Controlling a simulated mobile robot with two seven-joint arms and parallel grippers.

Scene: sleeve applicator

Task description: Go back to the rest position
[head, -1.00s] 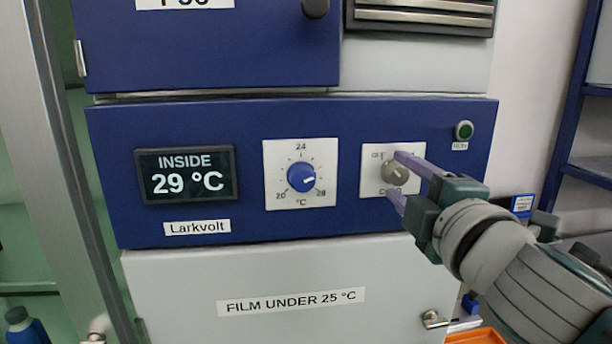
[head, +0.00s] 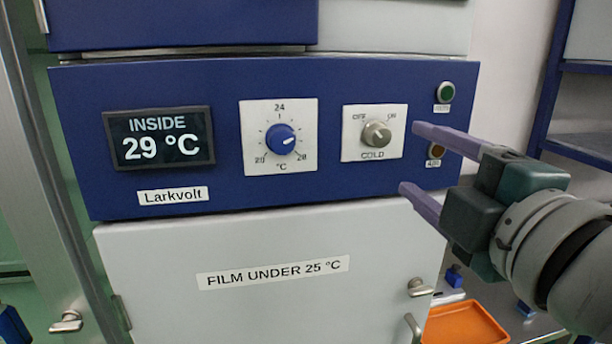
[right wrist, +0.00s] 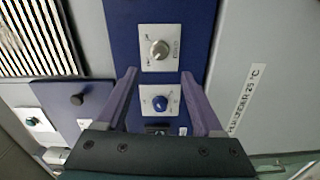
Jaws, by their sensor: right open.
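My right gripper (head: 408,158) is open and empty, held in front of the blue control panel (head: 225,90) at its right side. Its two purple fingers are apart, and the grey COLD knob (head: 377,134) shows clear of them, to their left in the head view. In the right wrist view the COLD knob (right wrist: 159,50) lies beyond the fingertips and the blue temperature dial (right wrist: 160,103) shows between the fingers. The COLD knob's pointer is turned toward ON. The blue dial (head: 281,139) points to the right, above the 28 mark. My left gripper is not in view.
The display (head: 159,138) reads INSIDE 29 °C. A green button (head: 445,92) and an amber one (head: 436,150) sit at the panel's right end. Below is a grey door (head: 270,300) labelled FILM UNDER 25 °C. An orange tray (head: 465,325) lies at lower right.

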